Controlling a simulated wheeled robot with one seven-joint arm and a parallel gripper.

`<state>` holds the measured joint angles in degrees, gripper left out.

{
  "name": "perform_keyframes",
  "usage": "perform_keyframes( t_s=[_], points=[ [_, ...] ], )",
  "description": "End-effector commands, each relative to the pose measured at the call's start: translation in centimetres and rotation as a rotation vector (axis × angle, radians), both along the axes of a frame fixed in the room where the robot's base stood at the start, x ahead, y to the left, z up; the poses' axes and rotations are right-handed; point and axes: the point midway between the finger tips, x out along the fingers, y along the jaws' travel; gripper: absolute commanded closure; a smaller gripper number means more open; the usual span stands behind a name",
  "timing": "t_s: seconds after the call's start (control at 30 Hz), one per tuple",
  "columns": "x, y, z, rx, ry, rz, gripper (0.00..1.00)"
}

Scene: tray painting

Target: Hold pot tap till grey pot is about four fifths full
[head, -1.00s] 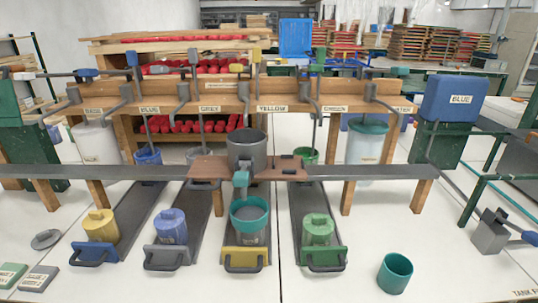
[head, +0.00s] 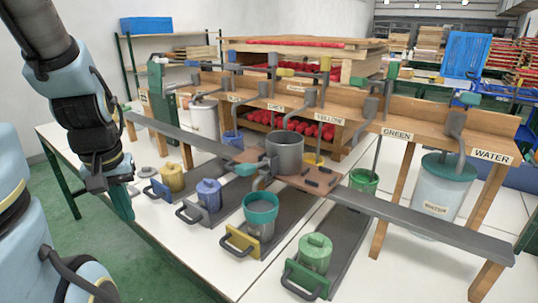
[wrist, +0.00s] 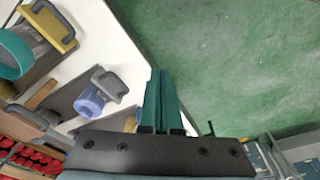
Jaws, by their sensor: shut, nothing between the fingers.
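The large grey pot (head: 285,152) stands upright on a brown wooden stand at the middle of the bench. Its filling level cannot be seen. A teal tap handle (head: 246,168) shows beside it at the lower left. A smaller grey container with a wide teal rim (head: 261,205) stands below, on a yellow-fronted slide; its content is unclear. My gripper (head: 124,214) hangs at the left by the bench edge, well apart from pot and tap. In the wrist view its teal fingers (wrist: 160,100) are closed together and empty, above the bench edge and green floor.
Lidded yellow (head: 173,177), blue (head: 209,195) and green (head: 315,252) containers stand on slides in front. A grey rail (head: 420,226) crosses the bench. A wooden rack with labelled levers (head: 345,118) stands behind. Open floor lies at the front left.

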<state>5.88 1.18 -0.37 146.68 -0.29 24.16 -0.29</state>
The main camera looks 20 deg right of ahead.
Motion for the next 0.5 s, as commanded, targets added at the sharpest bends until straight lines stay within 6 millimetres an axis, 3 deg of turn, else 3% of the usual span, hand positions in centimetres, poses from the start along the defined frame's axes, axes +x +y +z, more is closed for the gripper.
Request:
perform_keyframes(
  t_s=[0.37, 0.5],
  points=[
    [0.1, -0.1, 0.1, 0.000, 0.001, 0.002, 1.00],
    [1.3, -1.6, 1.1, -0.007, 0.019, 0.029, 1.00]
  ],
)
